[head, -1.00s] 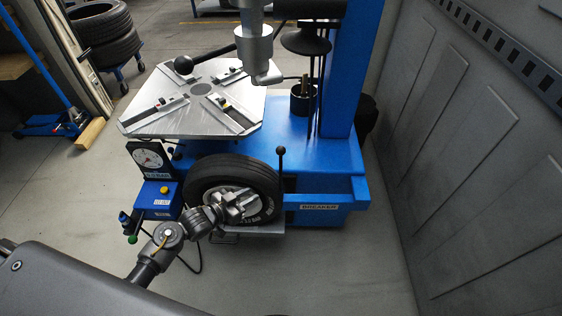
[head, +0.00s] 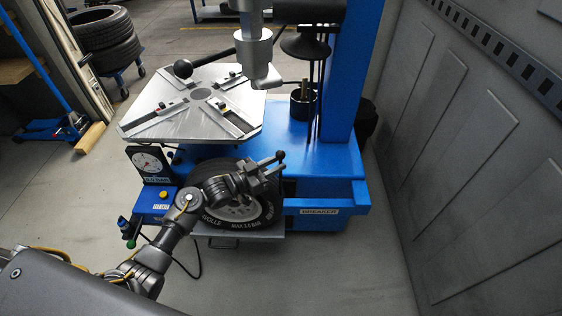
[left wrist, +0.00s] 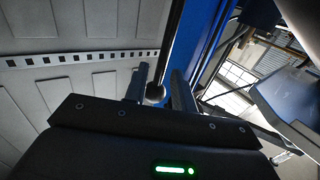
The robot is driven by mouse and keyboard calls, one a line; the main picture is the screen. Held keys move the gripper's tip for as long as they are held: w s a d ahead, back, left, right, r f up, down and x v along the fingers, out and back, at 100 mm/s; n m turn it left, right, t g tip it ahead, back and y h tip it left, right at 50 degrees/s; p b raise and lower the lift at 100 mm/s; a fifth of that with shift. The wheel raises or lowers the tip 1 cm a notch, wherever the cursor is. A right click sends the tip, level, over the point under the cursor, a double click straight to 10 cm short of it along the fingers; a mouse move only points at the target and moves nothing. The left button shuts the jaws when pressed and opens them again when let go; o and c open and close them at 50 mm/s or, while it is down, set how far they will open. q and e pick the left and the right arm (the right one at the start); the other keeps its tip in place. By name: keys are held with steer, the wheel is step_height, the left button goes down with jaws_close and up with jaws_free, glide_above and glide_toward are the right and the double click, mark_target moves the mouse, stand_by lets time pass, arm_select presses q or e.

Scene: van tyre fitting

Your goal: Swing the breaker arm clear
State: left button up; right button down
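The blue breaker arm (head: 335,192), with a white BREAKER label, sits low on the right of the tyre changer. Its upright handle ends in a black ball knob (head: 281,153). My left gripper (head: 272,159) is at the knob, above the tyre (head: 240,225) standing against the machine. In the left wrist view, the knob (left wrist: 155,94) lies between the two fingers of the open left gripper (left wrist: 159,88), nearer the left finger. A gap shows on the knob's right; contact with the left finger cannot be told. My right gripper is out of view.
The metal turntable (head: 196,103) is behind the gripper, with the mount column (head: 257,50) over it. A pressure gauge (head: 150,163) stands at left. The blue machine post (head: 350,75) rises at right. A grey panelled wall (head: 470,150) bounds the right; floor between is clear.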

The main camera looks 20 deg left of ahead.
arm_select(q)
steer(key=shift+x, duration=1.25)
jaws_close()
